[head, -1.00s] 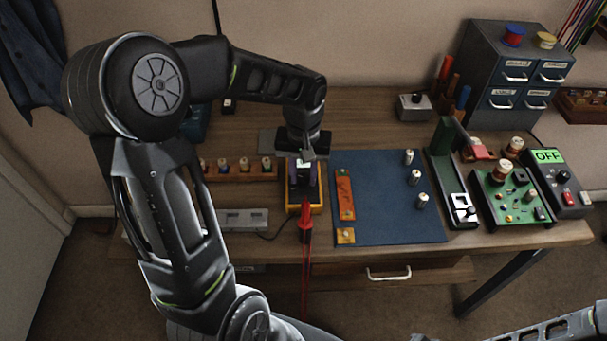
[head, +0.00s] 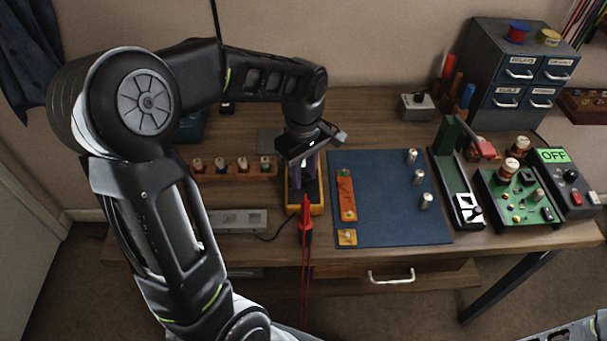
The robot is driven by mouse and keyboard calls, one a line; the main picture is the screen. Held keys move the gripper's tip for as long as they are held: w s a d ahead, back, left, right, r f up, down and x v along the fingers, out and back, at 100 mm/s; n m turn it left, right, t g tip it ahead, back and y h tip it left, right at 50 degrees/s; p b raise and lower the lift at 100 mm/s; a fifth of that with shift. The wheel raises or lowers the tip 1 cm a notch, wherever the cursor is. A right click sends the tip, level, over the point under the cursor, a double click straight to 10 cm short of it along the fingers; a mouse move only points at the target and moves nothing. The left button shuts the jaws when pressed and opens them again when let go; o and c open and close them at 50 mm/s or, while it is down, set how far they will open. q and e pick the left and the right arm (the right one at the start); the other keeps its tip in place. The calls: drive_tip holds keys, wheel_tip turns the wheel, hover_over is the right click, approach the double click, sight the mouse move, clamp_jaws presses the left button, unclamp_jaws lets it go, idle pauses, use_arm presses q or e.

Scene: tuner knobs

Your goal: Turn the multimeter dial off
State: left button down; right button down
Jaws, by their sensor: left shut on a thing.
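The multimeter (head: 318,197) is a yellow-edged, dark-faced instrument lying on the bench left of the blue mat. My left gripper (head: 303,188) reaches down over it from above, its wrist turned at an angle. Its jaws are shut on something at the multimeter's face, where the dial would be. The dial itself and most of the face are hidden under the gripper, so I cannot read the dial's setting. A red probe (head: 306,222) with a red lead hangs at the multimeter's front edge. My right gripper is out of view; only a piece of that arm shows at bottom right.
The blue mat (head: 390,220) holds an orange strip (head: 346,195) and several small metal knobs. A green circuit board (head: 500,208) and a grey box with a green display reading OFF (head: 554,156) stand right. A rack of knobs (head: 230,173) stands left.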

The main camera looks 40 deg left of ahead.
sight(303, 176)
use_arm(q)
drive_tip(key=shift+n, duration=0.7)
drive_tip(key=c, duration=1.1)
unclamp_jaws()
drive_tip(key=shift+r, duration=0.1)
wheel_tip(303, 176, up, 8)
drive_tip(key=shift+f, duration=0.15)
